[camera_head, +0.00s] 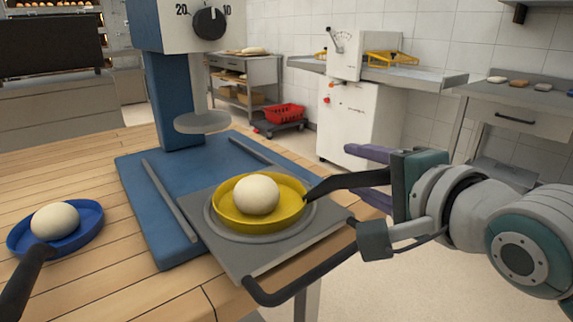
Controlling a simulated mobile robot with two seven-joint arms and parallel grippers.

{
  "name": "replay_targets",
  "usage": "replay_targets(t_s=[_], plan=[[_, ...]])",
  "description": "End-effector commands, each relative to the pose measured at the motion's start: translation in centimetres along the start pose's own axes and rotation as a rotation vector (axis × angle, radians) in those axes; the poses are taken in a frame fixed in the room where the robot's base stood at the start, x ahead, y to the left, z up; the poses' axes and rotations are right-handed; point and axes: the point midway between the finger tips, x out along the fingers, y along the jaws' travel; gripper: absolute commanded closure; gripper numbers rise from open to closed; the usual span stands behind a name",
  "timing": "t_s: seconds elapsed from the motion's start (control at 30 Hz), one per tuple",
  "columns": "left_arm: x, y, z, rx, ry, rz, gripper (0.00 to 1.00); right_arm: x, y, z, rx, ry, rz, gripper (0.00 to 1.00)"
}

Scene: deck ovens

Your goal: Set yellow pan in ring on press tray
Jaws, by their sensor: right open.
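The yellow pan (229,214) holds a pale dough ball (257,194). It sits level over the round ring (215,226) on the grey press tray (234,258), with the ring's rim showing around its front and sides. The pan's dark handle (336,185) points right, toward my right gripper. My right gripper (362,178) is open, its purple fingers on either side of the handle, which reaches in between them. Part of the lower finger is hidden behind the handle. My left gripper is out of view.
The blue press (172,110) stands behind the tray, its round plate (202,122) raised. A blue pan (89,228) with another dough ball (55,221) lies at left on the wooden table (115,284). A dark bar (300,284) runs along the tray's front right.

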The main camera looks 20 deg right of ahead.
Motion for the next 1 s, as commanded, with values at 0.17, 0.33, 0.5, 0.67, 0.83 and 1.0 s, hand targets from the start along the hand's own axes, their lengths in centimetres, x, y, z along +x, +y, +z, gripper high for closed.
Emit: replay_targets(t_s=[0.17,0.33,0.5,0.67,0.83,1.0], plan=[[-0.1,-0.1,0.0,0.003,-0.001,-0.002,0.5,0.0,-0.1,0.0,0.0,0.0,-0.001,0.46],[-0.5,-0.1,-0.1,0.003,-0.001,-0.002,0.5,-1.4,-0.2,0.0,0.002,-0.001,0.001,0.46],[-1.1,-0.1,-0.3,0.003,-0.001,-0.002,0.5,-4.9,-0.2,0.0,0.003,-0.001,0.004,0.46],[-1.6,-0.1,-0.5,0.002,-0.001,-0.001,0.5,-8.2,-0.1,0.0,0.003,0.0,0.004,0.46],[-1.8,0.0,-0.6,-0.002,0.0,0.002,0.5,-10.7,-0.1,0.0,0.001,0.0,0.004,0.46],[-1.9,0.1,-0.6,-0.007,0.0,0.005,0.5,-11.9,0.0,0.1,-0.012,-0.002,0.009,0.46]])
